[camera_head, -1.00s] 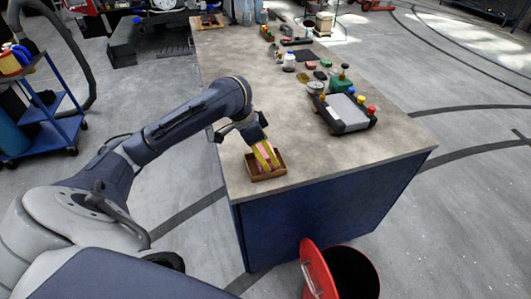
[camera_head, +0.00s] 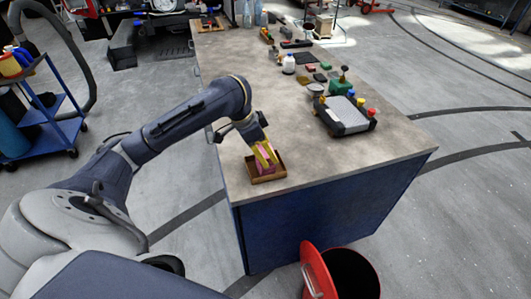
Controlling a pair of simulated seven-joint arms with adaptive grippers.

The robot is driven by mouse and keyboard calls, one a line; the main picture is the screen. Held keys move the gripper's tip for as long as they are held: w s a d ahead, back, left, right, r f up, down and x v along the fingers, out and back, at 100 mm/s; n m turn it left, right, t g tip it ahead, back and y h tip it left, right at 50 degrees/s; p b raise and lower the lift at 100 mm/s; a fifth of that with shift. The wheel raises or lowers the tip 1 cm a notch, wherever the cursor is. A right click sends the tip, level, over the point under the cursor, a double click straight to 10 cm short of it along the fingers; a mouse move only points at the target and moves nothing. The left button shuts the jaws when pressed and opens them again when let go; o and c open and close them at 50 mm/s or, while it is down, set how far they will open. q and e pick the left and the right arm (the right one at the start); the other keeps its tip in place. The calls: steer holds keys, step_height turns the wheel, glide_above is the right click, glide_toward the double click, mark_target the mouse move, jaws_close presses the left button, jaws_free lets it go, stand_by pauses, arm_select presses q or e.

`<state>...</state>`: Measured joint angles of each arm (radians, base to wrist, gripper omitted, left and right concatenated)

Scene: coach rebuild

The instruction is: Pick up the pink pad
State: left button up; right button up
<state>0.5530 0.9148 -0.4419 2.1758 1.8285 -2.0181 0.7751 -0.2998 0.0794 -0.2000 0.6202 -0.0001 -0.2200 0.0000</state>
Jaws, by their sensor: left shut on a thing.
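The pink pad (camera_head: 263,160) is at a small brown tray (camera_head: 268,179) near the front left corner of the workbench. My left gripper (camera_head: 268,155) reaches down into the tray from above, its yellow fingers shut on the pink pad. The fingers hide part of the pad, and I cannot tell whether it touches the tray floor. My right gripper does not show.
The workbench (camera_head: 220,60) holds a grey control box (camera_head: 346,116) with coloured knobs on the right, and several small items with a white bottle (camera_head: 289,63) farther back. A red bin (camera_head: 318,272) with an open lid stands in front.

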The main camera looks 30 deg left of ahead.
arm_select(q)
step_height(320, 180, up, 19)
stand_by(0.9)
steer(key=shift+r, duration=0.1)
